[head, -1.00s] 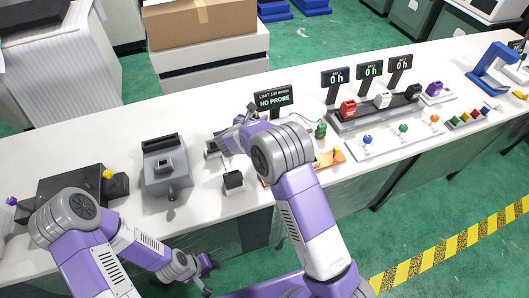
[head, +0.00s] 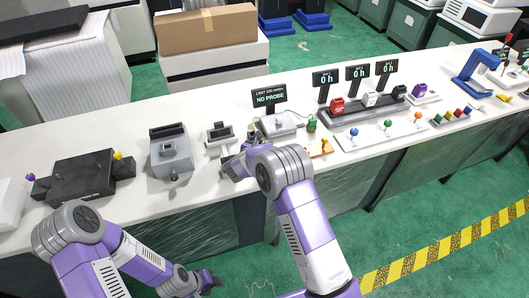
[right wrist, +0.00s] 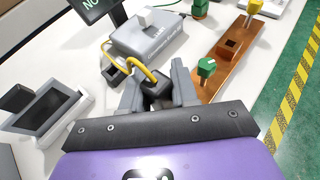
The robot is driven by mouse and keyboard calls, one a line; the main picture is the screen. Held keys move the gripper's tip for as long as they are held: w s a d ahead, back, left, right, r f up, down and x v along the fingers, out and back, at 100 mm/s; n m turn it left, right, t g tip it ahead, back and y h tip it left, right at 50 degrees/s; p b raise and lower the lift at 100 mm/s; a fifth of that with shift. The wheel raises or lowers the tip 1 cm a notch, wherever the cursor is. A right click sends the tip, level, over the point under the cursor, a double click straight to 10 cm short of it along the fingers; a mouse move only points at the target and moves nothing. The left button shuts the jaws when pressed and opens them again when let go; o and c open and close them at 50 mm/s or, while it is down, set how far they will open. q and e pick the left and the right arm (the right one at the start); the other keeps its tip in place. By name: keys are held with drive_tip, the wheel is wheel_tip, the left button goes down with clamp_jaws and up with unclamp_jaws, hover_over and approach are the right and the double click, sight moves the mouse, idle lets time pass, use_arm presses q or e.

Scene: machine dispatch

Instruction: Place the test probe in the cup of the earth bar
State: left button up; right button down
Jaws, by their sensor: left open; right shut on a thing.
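My right gripper (head: 236,165) is shut on a black piece with a yellow lead, which I take as the test probe (right wrist: 155,88). In the right wrist view it sits between the fingertips (right wrist: 157,80), its lower end hidden. The copper-coloured earth bar (head: 321,148) lies to the right of this gripper; it also shows in the right wrist view (right wrist: 217,72). It carries a square dark-mouthed cup (right wrist: 229,46), a green knob (right wrist: 206,67) and a yellow knob (right wrist: 254,6). The probe is apart from the cup. My left gripper (head: 209,281) is open and empty, low before the bench.
A grey tester (right wrist: 148,35) stands left of the bar, with a NO PROBE display (head: 270,96) behind. A small black block (right wrist: 115,76) stands between tester and gripper. A small screen device (head: 218,133) and a grey machine (head: 170,152) stand further left.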

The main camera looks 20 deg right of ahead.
wheel_tip(320, 180, down, 4)
drive_tip(key=shift+r, duration=0.2)
drive_tip(key=shift+f+b, duration=0.15)
drive_tip(key=shift+b, duration=0.25)
drive_tip(key=c, duration=0.9)
unclamp_jaws()
drive_tip(key=shift+o, duration=0.2)
